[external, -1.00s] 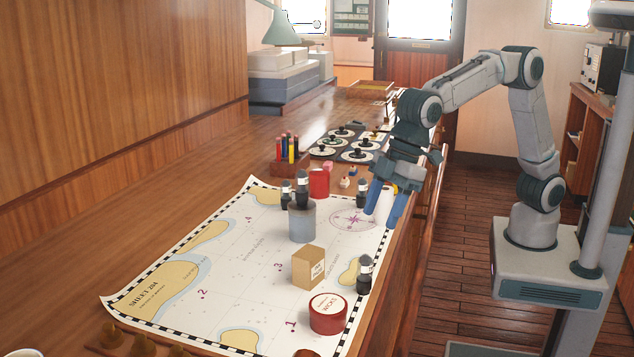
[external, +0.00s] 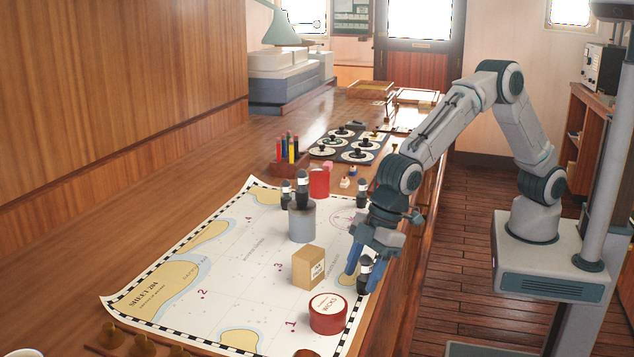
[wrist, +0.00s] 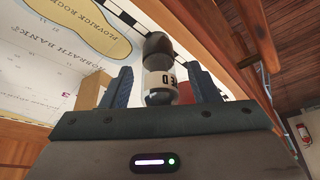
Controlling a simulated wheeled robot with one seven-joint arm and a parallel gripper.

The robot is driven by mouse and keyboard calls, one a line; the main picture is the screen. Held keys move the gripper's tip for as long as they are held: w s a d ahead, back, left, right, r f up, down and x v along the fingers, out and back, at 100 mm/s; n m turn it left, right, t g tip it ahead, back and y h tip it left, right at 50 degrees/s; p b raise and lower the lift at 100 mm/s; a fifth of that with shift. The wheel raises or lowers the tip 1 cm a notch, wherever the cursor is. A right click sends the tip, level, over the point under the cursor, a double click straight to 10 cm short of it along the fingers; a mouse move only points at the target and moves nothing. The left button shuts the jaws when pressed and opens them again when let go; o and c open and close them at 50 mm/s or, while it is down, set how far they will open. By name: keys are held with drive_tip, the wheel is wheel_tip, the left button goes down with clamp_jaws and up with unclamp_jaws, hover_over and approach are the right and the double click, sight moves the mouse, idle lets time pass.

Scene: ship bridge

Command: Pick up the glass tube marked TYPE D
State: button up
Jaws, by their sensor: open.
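The tube marked with a label ending in D (wrist: 160,85) stands upright between my gripper's two blue fingers in the wrist view. It is dark with a white label band, and the start of the label cannot be read. In the external view this dark tube (external: 364,270) stands on the right edge of the chart, partly hidden by the fingers. My gripper (external: 362,275) is open around it, one finger on each side; contact cannot be told.
A cardboard box (external: 308,268) and a red round tin (external: 328,314) stand close left of my gripper. The grey cylinder (external: 302,224) and a red can (external: 319,183) are farther back. The chart (external: 235,265) is bare on its left. The table edge is close on the right.

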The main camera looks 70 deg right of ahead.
drive_tip(key=shift+w+a+f, duration=0.15)
drive_tip(key=shift+f, duration=0.4)
drive_tip(key=c, duration=1)
drive_tip(key=shift+c, duration=0.2)
drive_tip(key=shift+r, duration=0.15)
